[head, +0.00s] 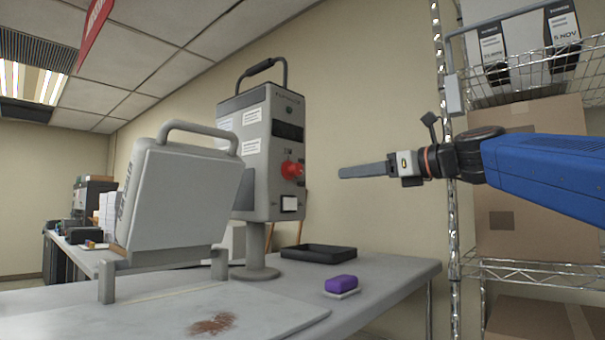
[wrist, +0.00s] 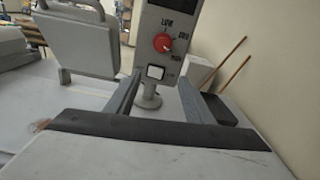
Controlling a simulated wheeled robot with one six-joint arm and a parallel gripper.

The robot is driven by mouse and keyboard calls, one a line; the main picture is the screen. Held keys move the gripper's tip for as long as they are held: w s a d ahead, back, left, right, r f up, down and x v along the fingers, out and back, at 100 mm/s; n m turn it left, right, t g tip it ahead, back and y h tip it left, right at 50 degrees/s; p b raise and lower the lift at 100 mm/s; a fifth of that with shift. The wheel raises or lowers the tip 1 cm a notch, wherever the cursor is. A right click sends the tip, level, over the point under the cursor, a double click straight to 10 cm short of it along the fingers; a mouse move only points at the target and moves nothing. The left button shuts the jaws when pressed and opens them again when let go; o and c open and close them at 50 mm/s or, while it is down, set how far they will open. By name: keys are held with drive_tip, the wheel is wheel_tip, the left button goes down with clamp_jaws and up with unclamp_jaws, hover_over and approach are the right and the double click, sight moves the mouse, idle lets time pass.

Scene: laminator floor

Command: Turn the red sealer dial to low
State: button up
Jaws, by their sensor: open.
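The red sealer dial (head: 292,169) sits on the front of a grey upright sealer unit (head: 257,155). In the wrist view the dial (wrist: 161,43) has the labels LOW above it and others to its right and lower right, which are blurred. A small pale mark shows on the dial, but I cannot tell for sure where it points. My gripper (head: 342,172) is level with the dial and apart from it, to its right in the head view. In the wrist view my gripper (wrist: 160,80) is open and empty, its fingers either side of the unit's lower part, below the dial.
A white square button (wrist: 155,72) is below the dial. A tilted grey panel with a handle (head: 185,195) stands at left. A black tray (head: 318,254) and a purple block (head: 341,283) lie on the table. Wire shelving (head: 540,270) with boxes is at right.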

wheel_tip(320, 180, up, 2)
approach(299, 170)
drive_tip(key=shift+m+y, duration=0.3)
drive_tip(key=shift+m, duration=0.1)
drive_tip(key=x, duration=0.8)
drive_tip(key=shift+w+a+f, duration=0.2)
drive_tip(key=shift+w, duration=0.2)
drive_tip(key=shift+c, duration=0.6)
drive_tip(key=c, duration=0.9)
